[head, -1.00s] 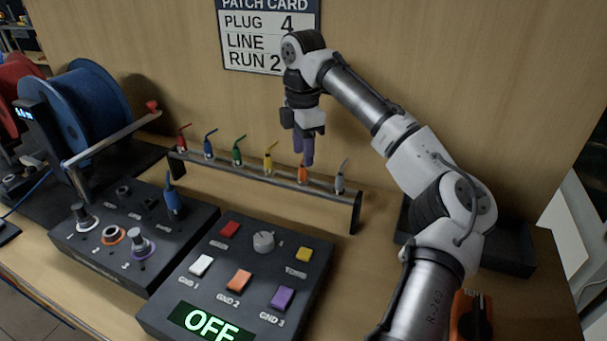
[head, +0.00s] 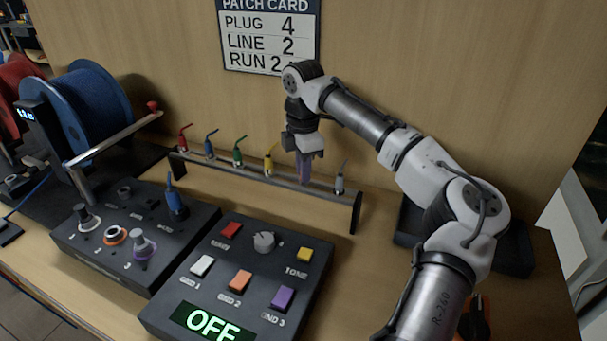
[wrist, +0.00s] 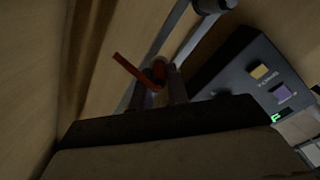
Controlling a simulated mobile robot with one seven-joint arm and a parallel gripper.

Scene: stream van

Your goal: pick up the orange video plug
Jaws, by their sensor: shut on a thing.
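The orange video plug (wrist: 158,72) shows in the wrist view between the fingers of my gripper (wrist: 166,92), with its thin bent cable tail sticking out to the upper left. In the head view my gripper (head: 304,168) points down at the rack rail (head: 260,178), at the orange plug's place between the yellow plug (head: 268,160) and the grey plug (head: 340,182). The fingers are shut on the orange plug and hide it there. I cannot tell whether the plug is still seated in the rail.
Red (head: 184,140), blue (head: 209,148) and green (head: 238,155) plugs stand along the rail. In front are a socket box (head: 110,250) holding another blue plug (head: 173,200) and a button box (head: 245,270) reading OFF. A patch card (head: 268,40) hangs on the wooden wall behind.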

